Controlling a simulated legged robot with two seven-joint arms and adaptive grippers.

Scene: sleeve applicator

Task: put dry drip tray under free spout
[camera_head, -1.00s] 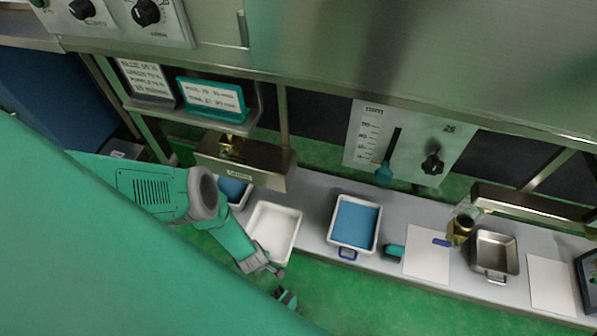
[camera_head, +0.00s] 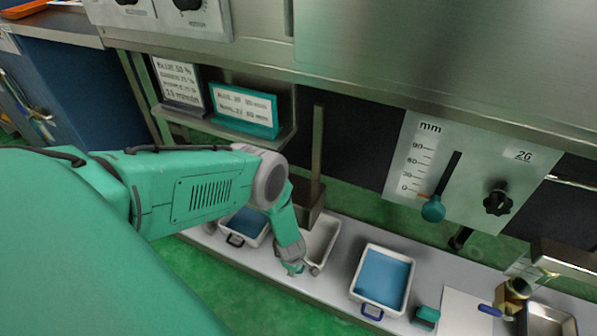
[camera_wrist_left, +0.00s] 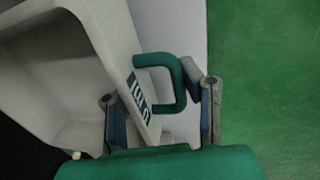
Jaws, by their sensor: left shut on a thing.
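A white empty tray (camera_head: 322,238), which looks dry, is on the grey shelf between two blue-filled trays. In the left wrist view the pale tray (camera_wrist_left: 50,60) has a label on its end wall and a green handle (camera_wrist_left: 178,82). My left gripper (camera_head: 300,268) is at the tray's front end; in the left wrist view its fingers (camera_wrist_left: 158,115) are at the handle, shut on it. The arm partly hides the tray. A brass spout (camera_head: 512,295) shows at the lower right, near a metal tray (camera_head: 548,320). My right gripper is not in view.
A blue-filled tray (camera_head: 383,277) with a blue handle stands to the right, another blue-filled tray (camera_head: 247,222) to the left. A green block (camera_head: 426,317) and a white sheet (camera_head: 470,315) lie further right. A vertical metal post (camera_head: 316,150) rises behind the white tray.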

